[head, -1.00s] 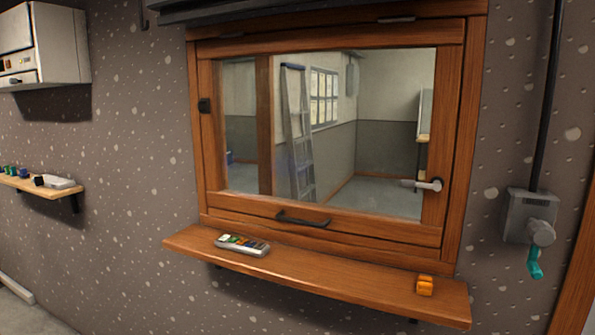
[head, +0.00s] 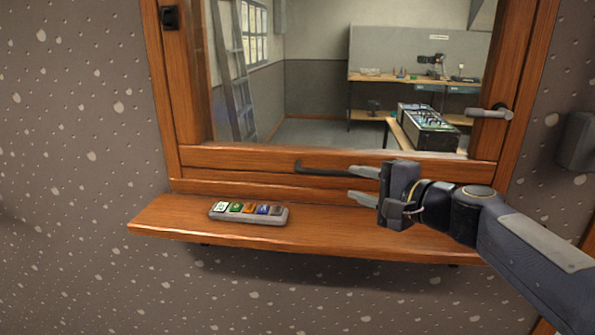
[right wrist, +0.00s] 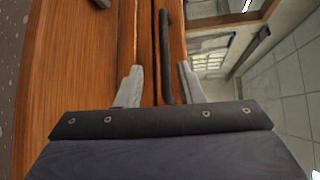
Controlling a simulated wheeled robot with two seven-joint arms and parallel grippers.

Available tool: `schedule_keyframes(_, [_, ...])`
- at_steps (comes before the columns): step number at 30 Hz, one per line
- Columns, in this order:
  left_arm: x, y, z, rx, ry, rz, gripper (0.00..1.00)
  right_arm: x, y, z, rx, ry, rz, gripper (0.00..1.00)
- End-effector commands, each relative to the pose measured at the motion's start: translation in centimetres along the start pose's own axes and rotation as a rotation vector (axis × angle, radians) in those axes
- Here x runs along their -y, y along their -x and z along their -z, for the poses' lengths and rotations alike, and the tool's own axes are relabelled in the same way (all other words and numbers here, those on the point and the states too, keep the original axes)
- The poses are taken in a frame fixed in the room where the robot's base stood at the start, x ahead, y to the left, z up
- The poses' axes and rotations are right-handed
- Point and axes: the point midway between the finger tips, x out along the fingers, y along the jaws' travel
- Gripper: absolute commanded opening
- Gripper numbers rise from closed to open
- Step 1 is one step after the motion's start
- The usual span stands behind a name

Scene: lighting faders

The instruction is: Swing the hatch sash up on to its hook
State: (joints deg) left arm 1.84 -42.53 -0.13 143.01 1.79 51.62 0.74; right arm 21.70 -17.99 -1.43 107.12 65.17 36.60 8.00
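The hatch sash is a wood-framed window (head: 240,158), and it looks closed in its frame. A dark bar handle (head: 315,169) is on its bottom rail. A grey lever (head: 488,113) on the sash's right stile lies level, pointing left. My right gripper (head: 360,185) is open and empty at the handle's right end. In the right wrist view the handle (right wrist: 164,50) lies between the two fingertips (right wrist: 160,82), nearer the right one. I cannot tell whether the fingers reach around it. The hook and my left gripper are not in view.
A wooden shelf (head: 170,224) juts out below the sash, with a grey box of coloured buttons (head: 248,211) on it. A black fitting (head: 170,17) sits on the left frame. A grey wall box (head: 577,140) is at the right edge. Through the glass are a ladder and a bench.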

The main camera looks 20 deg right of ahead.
Motion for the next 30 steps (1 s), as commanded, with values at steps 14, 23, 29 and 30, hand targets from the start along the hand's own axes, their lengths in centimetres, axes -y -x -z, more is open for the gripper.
schedule_keyframes(14, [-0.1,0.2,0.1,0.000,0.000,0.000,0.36,0.5,-5.9,0.6,-0.009,-0.023,0.015,0.34])
schedule_keyframes(23, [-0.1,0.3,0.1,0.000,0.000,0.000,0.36,0.6,-7.9,0.6,-0.011,-0.020,0.016,0.34])
schedule_keyframes(29, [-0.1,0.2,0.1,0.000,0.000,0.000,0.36,0.6,-7.9,0.6,-0.011,-0.020,0.016,0.34])
schedule_keyframes(30, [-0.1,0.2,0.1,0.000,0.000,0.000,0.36,0.6,-7.9,0.6,-0.011,-0.020,0.016,0.29])
